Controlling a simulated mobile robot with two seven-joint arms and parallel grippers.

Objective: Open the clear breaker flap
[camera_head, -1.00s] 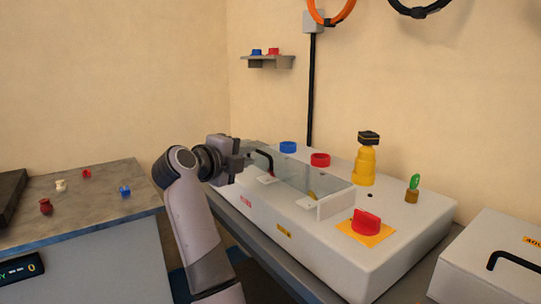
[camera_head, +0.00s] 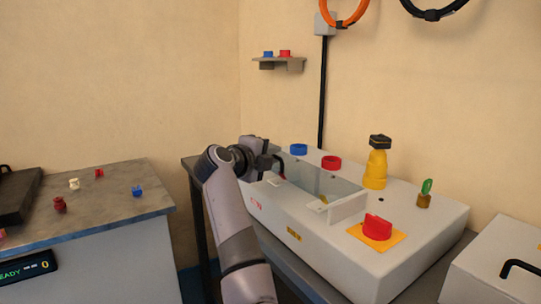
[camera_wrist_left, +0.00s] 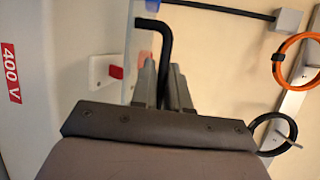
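The breaker box (camera_head: 350,255) is white, with a recess in its top under the clear breaker flap (camera_head: 315,178). My left gripper (camera_head: 274,163) is at the handle end of the flap. Its fingers (camera_wrist_left: 162,85) lie on either side of the handle's bar, very close to it; whether they press on it I cannot tell. My right gripper is out of view.
The box also carries a blue ring (camera_head: 298,149), a red ring (camera_head: 331,162), a yellow post (camera_head: 376,170), a red knob (camera_head: 377,227) and a green key (camera_head: 427,186). Another white box (camera_head: 500,270) stands at right. A side table (camera_head: 100,205) with small parts is at left.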

